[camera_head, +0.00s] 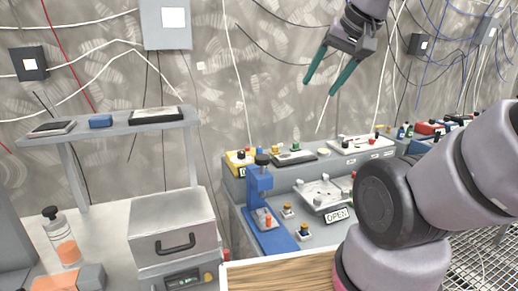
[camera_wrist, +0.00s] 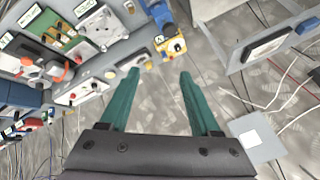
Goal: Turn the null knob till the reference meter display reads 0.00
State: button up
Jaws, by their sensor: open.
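My gripper (camera_head: 320,88) hangs in the air above the back of the grey bench, its two green fingers apart and empty. In the wrist view my gripper (camera_wrist: 160,73) is also open, with nothing between its fingers. I cannot tell which knob is the null knob. Knobs show on a yellow box (camera_head: 236,168), a dark-edged panel (camera_head: 283,159) and a white panel (camera_head: 347,146) on the upper ledge. The yellow box also shows in the wrist view (camera_wrist: 175,47). A device with a small dark display (camera_head: 183,280) sits low at the left; its reading is illegible.
A blue press-like stand (camera_head: 258,180) rises at the bench's left end. A plate with an OPEN sign (camera_head: 337,215) is beside it. A metal case with a handle (camera_head: 172,220) and a grey shelf (camera_head: 100,128) stand left. Cables hang along the wall.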

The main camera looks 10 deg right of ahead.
dwell(0.8)
jog(key=o, duration=0.4)
jog(key=shift+o, duration=0.9)
jog(key=shift+w+a+r, duration=0.1)
jog(key=shift+w, duration=0.2)
jog(key=w+a+f+n+g+h, duration=0.1)
jog(key=w+a+f+n+g, duration=0.2)
jog(key=w, duration=0.7)
jog(key=w+a+f+n, duration=0.3)
jog(key=w+a+f, duration=0.15)
jog(key=w, duration=0.55)
jog(key=x, duration=0.8)
jog(key=shift+w+a+f, duration=0.15)
jog(key=shift+w+f, duration=0.05)
jog(key=shift+f, duration=0.05)
